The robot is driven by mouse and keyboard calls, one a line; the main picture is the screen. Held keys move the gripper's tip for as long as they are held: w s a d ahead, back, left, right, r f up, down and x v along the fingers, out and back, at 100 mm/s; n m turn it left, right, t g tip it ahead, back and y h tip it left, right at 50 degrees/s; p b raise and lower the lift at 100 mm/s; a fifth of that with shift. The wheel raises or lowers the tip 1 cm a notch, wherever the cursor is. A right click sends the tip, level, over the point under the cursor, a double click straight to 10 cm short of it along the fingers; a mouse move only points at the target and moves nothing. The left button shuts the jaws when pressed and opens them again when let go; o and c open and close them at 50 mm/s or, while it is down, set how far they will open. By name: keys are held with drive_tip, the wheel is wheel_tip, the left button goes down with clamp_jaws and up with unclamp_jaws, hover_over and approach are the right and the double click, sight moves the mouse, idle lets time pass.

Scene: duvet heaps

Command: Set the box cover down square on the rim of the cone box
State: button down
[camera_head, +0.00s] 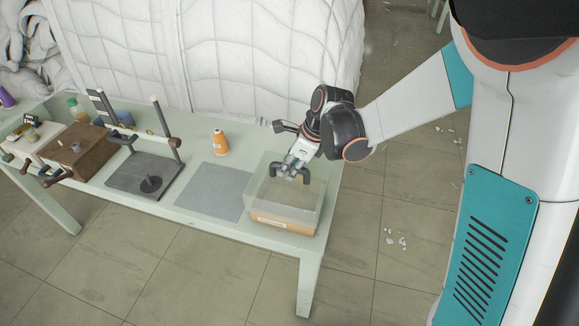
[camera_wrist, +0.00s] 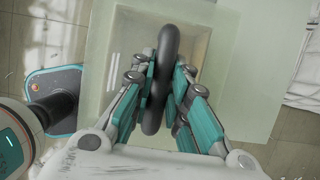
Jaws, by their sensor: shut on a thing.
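My gripper (camera_head: 297,163) is shut on the dark handle (camera_head: 292,174) of the clear box cover (camera_head: 311,191) at the right end of the table. The wrist view shows the fingers (camera_wrist: 164,88) on either side of the black handle (camera_wrist: 167,48). The cone box (camera_head: 286,220) is a tan box with a pale label on its front, directly beneath the cover. It also shows through the cover in the wrist view (camera_wrist: 198,48). I cannot tell whether the cover touches the rim or hangs slightly above it.
A grey mat (camera_head: 210,191) lies left of the box, with an orange thread cone (camera_head: 221,142) behind it. A dark stand with posts (camera_head: 145,176) and a brown box (camera_head: 73,149) stand farther left. A white quilted heap (camera_head: 220,50) rises behind the pale green table (camera_head: 240,226).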

drive_tip(key=shift+f, duration=0.35)
drive_tip(key=c, duration=1.5)
unclamp_jaws()
drive_tip(key=shift+o, duration=0.2)
drive_tip(key=v, duration=1.2)
